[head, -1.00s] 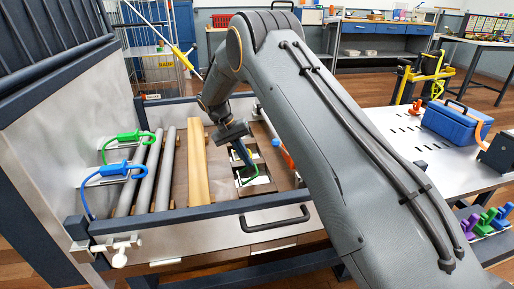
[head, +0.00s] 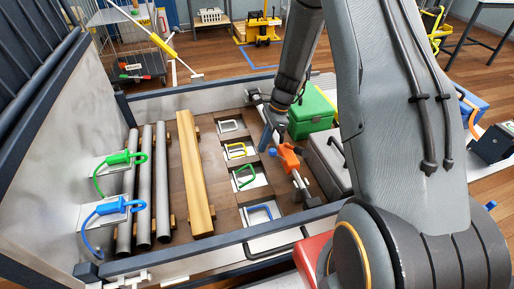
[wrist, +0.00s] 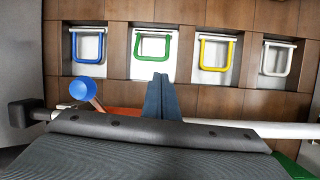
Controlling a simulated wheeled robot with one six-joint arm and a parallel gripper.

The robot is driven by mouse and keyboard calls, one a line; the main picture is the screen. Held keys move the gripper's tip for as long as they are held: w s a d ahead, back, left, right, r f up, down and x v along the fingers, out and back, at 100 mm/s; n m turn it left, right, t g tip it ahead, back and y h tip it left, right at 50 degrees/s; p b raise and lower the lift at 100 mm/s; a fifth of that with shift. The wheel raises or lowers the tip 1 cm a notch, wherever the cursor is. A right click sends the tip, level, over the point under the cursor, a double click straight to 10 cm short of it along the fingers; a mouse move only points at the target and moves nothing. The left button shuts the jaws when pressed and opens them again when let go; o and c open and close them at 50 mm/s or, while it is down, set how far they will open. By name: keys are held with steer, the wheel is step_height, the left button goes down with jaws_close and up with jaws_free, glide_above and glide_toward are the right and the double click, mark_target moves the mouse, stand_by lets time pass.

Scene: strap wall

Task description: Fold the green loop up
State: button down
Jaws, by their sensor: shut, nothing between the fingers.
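The green loop (head: 246,178) is at a pale plate set in the brown wooden panel, between the yellow loop (head: 237,150) and the blue loop (head: 261,213). In the wrist view the green loop (wrist: 152,59) hangs from a white bar; its exact tilt is hard to tell. My gripper (wrist: 160,76) is shut and empty, with its tips just below the green loop's plate in that view, apart from the loop. In the head view my gripper (head: 266,148) is right of the loops. A white loop (wrist: 277,75) is at the row's other end.
A white rail with an orange clamp (head: 288,157) runs right of the loops. A green box (head: 312,112) and a grey case (head: 328,160) stand beyond it. A yellow beam (head: 195,175) and grey pipes (head: 144,190) lie to the left.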

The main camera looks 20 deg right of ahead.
steer(key=x, duration=0.5)
steer(key=d+x, duration=0.1)
steer(key=x, duration=0.1)
steer(key=shift+s+a+f+p, duration=0.1)
steer(key=shift+a+f+p, duration=0.05)
steer(key=shift+f+p, duration=0.3)
steer(key=shift+a+f, duration=0.25)
steer(key=shift+f, duration=0.45)
steer(key=shift+a, duration=0.15)
steer(key=shift+r, duration=0.15)
